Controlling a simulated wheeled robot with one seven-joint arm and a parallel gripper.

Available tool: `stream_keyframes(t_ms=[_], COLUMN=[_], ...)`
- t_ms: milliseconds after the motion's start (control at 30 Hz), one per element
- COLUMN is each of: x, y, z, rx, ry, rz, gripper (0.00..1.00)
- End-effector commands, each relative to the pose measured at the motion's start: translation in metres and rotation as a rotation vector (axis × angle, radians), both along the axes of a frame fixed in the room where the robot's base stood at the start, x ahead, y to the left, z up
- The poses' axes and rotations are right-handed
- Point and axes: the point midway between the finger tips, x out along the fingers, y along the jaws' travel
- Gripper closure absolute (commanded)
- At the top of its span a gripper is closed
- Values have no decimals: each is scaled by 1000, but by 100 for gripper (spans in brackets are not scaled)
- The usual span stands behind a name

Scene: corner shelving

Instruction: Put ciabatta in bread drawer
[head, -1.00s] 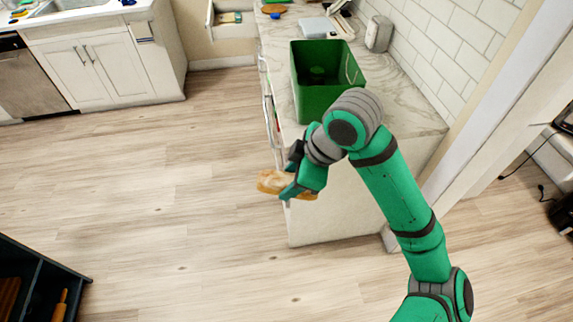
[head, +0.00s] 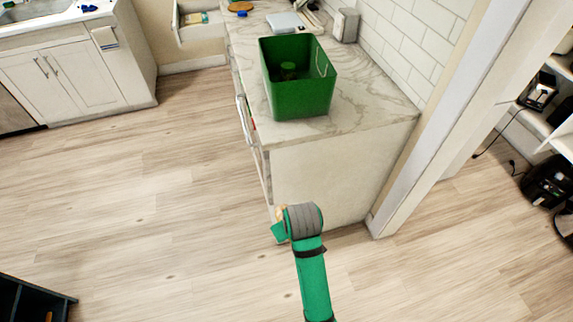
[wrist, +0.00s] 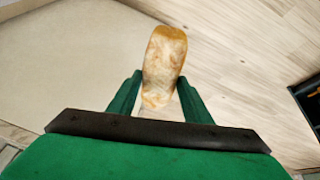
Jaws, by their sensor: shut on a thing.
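The ciabatta (wrist: 164,62) is a long, floury, golden-brown loaf between the two green fingers of my gripper (wrist: 159,95) in the wrist view. My gripper is shut on it. In the head view my gripper (head: 279,230) is low beside the near end of the counter, mostly hidden by my wrist; only a small bit of the ciabatta (head: 281,212) shows. An open drawer (head: 200,32) with small items in it stands out at the back. I cannot tell which drawer is the bread drawer.
A green bin (head: 298,95) stands on the marble counter (head: 370,105). Handled fronts (head: 248,118) line the counter's left side. A dark open unit (head: 30,300) is at lower left. The wooden floor (head: 140,190) between is clear. A doorway post (head: 425,130) rises at right.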

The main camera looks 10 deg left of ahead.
Motion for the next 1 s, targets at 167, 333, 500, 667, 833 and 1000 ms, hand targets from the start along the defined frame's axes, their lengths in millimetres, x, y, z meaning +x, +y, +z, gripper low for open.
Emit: stream_keyframes(t_ms=[167,333,500,667,833,1000], x=[2,3,3,4,5,7], y=[-5,-9,-13,-16,-20,-26], z=[-18,-32,-51,-81,-111,-140], rx=[-1,-3,-7,-6,-5,-4], ry=[0,0,1,2,2,2], rz=[-75,-126,-189,-292,-405,-514], gripper=[78,78,78,78,78,78])
